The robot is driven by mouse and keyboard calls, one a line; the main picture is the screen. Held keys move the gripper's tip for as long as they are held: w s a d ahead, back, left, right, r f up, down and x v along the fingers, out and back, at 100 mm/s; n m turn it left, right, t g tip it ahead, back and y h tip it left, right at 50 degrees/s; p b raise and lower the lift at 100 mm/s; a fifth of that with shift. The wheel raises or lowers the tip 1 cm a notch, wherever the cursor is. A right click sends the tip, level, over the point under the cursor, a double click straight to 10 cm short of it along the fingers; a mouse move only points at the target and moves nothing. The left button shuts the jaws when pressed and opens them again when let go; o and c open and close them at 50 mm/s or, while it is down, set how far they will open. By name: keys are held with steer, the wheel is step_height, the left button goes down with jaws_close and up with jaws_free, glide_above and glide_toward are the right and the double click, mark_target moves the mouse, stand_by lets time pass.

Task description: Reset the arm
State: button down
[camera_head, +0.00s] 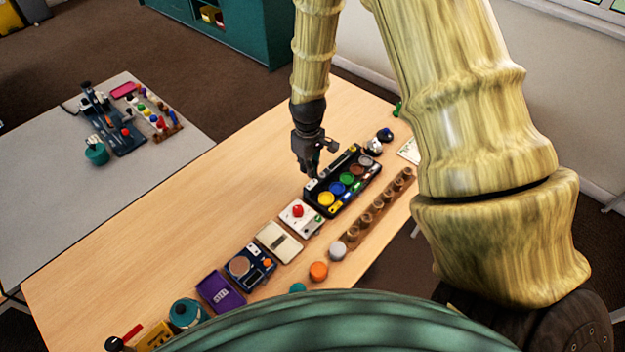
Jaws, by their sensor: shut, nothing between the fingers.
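My arm (316,60) reaches down from the top of the head view, with a yellow wood-like surface. My gripper (313,170) hangs over the wooden table (150,220), just above the left end of a black tray (345,196). Its fingers point down and look closed, with nothing seen between them. The tray holds round yellow, blue, green and brown pieces. I cannot tell whether the fingertips touch the tray.
A white box with a red button (298,216), a beige box (279,242), a blue device (250,266) and a purple box (220,291) line up along the table. A brown rack (379,210) lies beside the tray. A grey table (50,190) stands left. The wooden table's left part is clear.

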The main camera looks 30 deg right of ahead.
steer(key=shift+r, duration=0.45)
